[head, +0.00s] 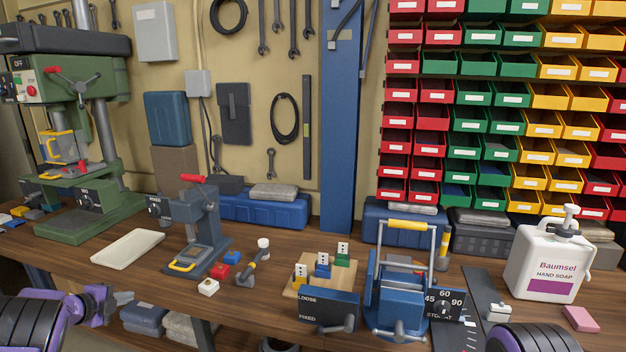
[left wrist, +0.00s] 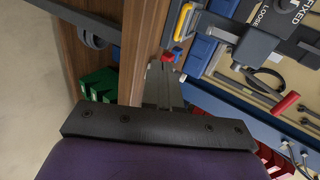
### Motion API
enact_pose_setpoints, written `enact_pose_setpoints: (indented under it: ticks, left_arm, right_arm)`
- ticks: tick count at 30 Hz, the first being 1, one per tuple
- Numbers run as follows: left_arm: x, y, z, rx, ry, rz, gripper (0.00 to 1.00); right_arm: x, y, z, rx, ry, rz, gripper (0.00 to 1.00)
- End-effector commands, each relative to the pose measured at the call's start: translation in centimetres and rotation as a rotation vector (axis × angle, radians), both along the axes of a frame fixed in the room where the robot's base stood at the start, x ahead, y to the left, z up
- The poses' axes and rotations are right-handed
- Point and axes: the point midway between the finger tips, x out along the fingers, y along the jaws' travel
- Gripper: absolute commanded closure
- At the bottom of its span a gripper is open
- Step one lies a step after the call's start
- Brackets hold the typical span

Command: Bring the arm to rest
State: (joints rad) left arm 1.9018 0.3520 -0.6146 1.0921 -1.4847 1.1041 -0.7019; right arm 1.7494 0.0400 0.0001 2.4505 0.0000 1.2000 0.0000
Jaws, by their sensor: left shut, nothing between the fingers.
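My left gripper (head: 114,291) is at the lower left of the head view, in front of the bench's front edge, shut and empty. In the left wrist view my left gripper (left wrist: 163,72) shows as narrow dark fingers held together, touching nothing. The socket boxes, white (head: 301,271), blue (head: 323,266) and green (head: 342,254), stand on a wooden board (head: 287,291) at mid bench, well to the right of my left gripper. Loose red (head: 217,272), blue (head: 234,258) and white (head: 208,287) blocks lie left of the board. Of my right arm only a dark, purple-edged link shows at the lower right; its gripper is out of view.
A green drill press (head: 85,130), a white tray (head: 127,249) and a small press (head: 197,230) stand on the left. A blue fixture (head: 400,290) and a soap bottle (head: 545,260) stand on the right. Bins (head: 485,120) line the wall. Boxes lie below the bench.

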Motion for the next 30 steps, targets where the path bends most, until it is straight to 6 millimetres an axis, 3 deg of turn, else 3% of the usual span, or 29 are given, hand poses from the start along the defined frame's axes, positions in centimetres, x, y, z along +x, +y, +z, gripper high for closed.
enact_pose_setpoints:
  ticks: [2, 8, 14, 19, 23, 27, 30]
  left_arm:
    - [-0.1, 0.4, 0.2, -0.081, -0.015, 0.062, 1.00]
    - [-1.6, 0.5, -1.6, -0.333, -0.032, 0.249, 1.00]
    - [-4.8, -1.6, -6.3, -0.695, -0.029, 0.522, 1.00]
    - [-9.5, -4.9, -11.9, -0.994, -0.001, 0.803, 1.00]
    - [-15.6, -8.7, -16.9, -1.201, 0.037, 1.085, 1.00]
    - [-25.8, -14.1, -21.9, -1.330, 0.094, 1.453, 1.00]
    - [-33.5, -17.8, -23.7, -1.321, 0.137, 1.682, 1.00]
  right_arm:
    - [0.0, 0.0, 0.0, -0.001, -0.001, 0.000, 0.45]
    - [0.1, 0.0, 0.0, 0.000, -0.002, 0.000, 0.45]
    - [0.1, 0.0, -0.2, 0.000, -0.001, 0.000, 0.45]
    - [0.1, 0.0, -0.5, -0.001, -0.001, 0.000, 0.45]
    - [0.1, 0.0, -0.9, 0.000, -0.001, 0.000, 0.45]
    - [0.1, 0.0, -1.5, 0.000, -0.001, 0.000, 0.45]
    - [0.1, 0.0, -1.9, 0.000, -0.001, 0.000, 0.45]
